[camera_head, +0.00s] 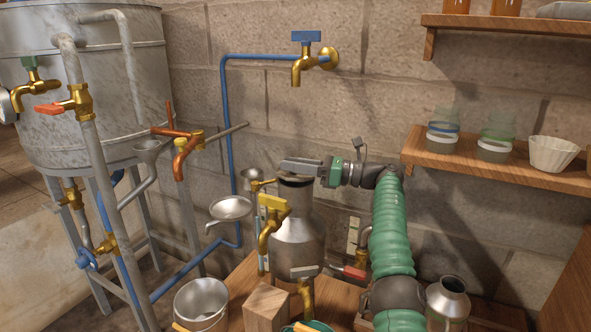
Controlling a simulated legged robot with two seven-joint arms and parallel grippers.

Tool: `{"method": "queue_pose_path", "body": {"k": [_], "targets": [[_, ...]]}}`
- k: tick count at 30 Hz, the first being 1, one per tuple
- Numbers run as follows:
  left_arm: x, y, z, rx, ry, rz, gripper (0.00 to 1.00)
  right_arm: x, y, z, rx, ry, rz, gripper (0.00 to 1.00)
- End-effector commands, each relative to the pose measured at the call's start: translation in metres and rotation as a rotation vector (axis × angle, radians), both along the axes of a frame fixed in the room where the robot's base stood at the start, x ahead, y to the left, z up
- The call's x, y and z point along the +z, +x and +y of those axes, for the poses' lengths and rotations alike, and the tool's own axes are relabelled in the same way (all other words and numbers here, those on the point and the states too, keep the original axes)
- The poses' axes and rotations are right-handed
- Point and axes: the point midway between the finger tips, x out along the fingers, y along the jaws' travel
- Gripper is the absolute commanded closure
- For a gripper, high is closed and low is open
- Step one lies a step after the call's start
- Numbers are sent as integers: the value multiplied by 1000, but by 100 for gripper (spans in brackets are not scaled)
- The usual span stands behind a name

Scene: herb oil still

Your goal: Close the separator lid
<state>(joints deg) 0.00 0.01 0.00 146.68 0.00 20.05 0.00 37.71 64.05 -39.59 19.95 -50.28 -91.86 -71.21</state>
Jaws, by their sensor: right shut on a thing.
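The separator (297,240) is a grey metal vessel with a narrow neck and brass fittings, standing upright left of my right arm. My right gripper (300,166) reaches in from the right, its fingers level across the top of the neck. It is shut on what looks like the separator lid (296,181), a dark edge at the neck's mouth. The fingers cover most of the lid, so I cannot tell whether it sits fully down. My left gripper is not in view.
A yellow-handled brass tap (272,203) stands close left of the separator. A wooden block (266,305) and a metal bucket (202,303) are in front. A metal can (447,298) stands right of my arm. A shelf (480,164) holds jars at right.

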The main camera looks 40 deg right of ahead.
Motion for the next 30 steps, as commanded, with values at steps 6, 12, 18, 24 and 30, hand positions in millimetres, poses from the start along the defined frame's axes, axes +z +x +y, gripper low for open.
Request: {"method": "queue_pose_path", "body": {"k": [6,12,18,24,30], "targets": [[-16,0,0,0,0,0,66,-14,-1,1,-5,-33,-11,100],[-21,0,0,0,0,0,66,-17,-1,2,-5,-30,-9,100],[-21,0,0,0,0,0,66,-17,-2,3,-3,-30,-9,100],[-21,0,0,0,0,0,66,-18,-2,3,-2,-30,-8,100],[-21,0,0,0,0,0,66,-17,-2,3,-2,-30,-9,57]]}}
